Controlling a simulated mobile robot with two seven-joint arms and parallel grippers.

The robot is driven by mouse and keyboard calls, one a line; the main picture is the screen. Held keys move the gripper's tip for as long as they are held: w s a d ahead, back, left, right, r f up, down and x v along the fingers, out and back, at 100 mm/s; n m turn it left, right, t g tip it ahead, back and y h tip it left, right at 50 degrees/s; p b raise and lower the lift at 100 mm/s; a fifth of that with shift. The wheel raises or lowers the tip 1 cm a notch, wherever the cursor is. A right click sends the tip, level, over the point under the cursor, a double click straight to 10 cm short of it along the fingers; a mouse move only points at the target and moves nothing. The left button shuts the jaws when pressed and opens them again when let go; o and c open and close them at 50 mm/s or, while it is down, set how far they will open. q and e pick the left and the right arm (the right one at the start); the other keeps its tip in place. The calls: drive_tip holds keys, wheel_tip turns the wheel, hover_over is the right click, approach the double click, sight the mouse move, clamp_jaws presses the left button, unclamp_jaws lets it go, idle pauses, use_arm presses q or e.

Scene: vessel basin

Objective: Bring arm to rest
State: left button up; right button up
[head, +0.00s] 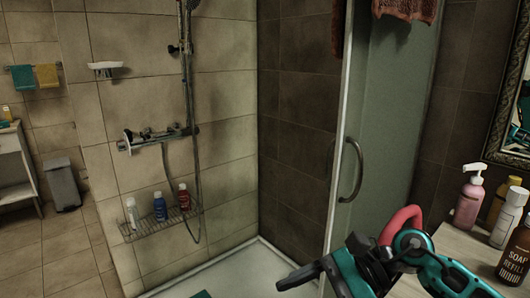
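One of my arms, teal and black, comes in from the lower right; I take it for my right arm. Its dark end, with my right gripper (298,277), points left in front of the shower floor. The fingers are too small and dark to tell open from shut. A curved pink-red piece (403,222) shows just behind the arm's joint; I cannot tell what it belongs to or whether it touches the arm. My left gripper is not in view.
At right, a counter (455,243) holds a pink pump bottle (469,200), a white bottle (509,218) and a brown soap refill bottle (517,255). The glass shower door (385,130) with its handle (352,170) stands behind the arm. A wire shelf (160,224) holds bottles.

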drive_tip(key=a+r+m+t+y, duration=0.35)
drive_tip(key=m+y, duration=0.25)
drive_tip(key=m, duration=0.3)
drive_tip(key=d+f+n+t+h, duration=0.65)
drive_tip(key=f+n, duration=0.25)
drive_tip(key=n, duration=0.7)
drive_tip(key=d+f+n+t+h, duration=0.65)
drive_tip(key=f+n+h, duration=0.2)
drive_tip(key=n, duration=0.75)
drive_tip(key=s+d+f+m+g+h, duration=0.1)
drive_tip(key=s+d+f+m+g, duration=0.1)
drive_tip(key=s+f+m, duration=0.6)
wheel_tip(320, 180, down, 2)
drive_tip(key=shift+s+d+g+h, duration=0.2)
drive_tip(key=shift+s+g+h, duration=0.2)
drive_tip(key=shift+s+g, duration=0.55)
drive_tip(key=shift+c, duration=0.3)
